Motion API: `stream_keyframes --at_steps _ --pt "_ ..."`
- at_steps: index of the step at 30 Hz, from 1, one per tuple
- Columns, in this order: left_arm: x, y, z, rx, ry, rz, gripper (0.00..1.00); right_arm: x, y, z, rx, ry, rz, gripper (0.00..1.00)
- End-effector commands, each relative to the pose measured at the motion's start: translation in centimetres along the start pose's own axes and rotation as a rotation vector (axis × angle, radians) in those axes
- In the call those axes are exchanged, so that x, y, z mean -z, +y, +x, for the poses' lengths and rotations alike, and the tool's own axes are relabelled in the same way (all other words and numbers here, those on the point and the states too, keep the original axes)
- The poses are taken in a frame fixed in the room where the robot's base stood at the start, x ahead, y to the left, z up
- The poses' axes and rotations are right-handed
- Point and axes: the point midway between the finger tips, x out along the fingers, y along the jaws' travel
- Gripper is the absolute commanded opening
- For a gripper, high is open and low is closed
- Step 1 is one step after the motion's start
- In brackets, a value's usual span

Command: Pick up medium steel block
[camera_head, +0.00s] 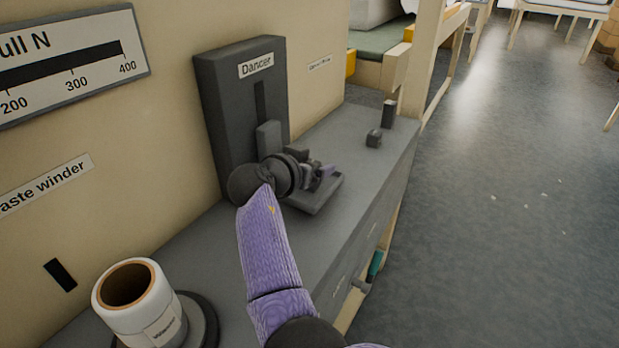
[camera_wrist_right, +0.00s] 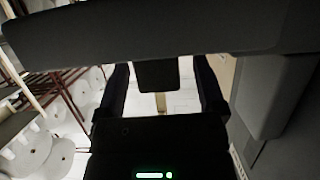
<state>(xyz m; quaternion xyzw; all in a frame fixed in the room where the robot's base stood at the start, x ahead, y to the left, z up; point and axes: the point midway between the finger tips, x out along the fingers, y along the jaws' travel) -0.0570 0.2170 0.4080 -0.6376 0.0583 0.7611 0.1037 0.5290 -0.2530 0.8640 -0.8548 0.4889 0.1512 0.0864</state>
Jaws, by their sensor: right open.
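My right gripper (camera_head: 318,172) is over the dark tray (camera_head: 318,203) in front of the Dancer unit (camera_head: 242,100). In the right wrist view its two dark fingers stand apart, with a dark grey block (camera_wrist_right: 157,76) between them in the picture. I cannot tell whether the fingers touch this block. A dark block (camera_head: 297,152) also shows just behind the gripper in the head view, partly hidden by it. Farther along the bench stand a small dark block (camera_head: 374,138) and a taller one (camera_head: 388,114). Which block is the medium one is not marked. My left gripper is out of view.
The grey bench (camera_head: 345,145) runs along the beige machine wall. A white roll (camera_head: 140,300) stands on a dark round base at the near left. A wide dark bar (camera_wrist_right: 150,30) crosses the top of the wrist view. Open floor (camera_head: 500,220) lies to the right.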

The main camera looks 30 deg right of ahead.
Motion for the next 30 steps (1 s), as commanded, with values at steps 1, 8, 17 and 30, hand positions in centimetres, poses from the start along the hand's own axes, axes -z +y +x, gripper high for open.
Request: stream_keyframes --at_steps 1,8,17,30 --pt "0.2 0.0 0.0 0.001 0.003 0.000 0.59 0.0 0.0 0.0 0.000 0.000 0.000 0.88" --pt "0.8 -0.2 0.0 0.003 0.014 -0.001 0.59 0.0 0.0 -0.1 0.000 0.000 0.000 0.40" --pt "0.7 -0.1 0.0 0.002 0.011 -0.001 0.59 0.0 0.0 -0.1 0.000 0.000 0.000 0.00" --pt "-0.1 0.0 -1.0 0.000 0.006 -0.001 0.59 2.1 0.0 -0.8 0.002 0.005 0.005 0.00"
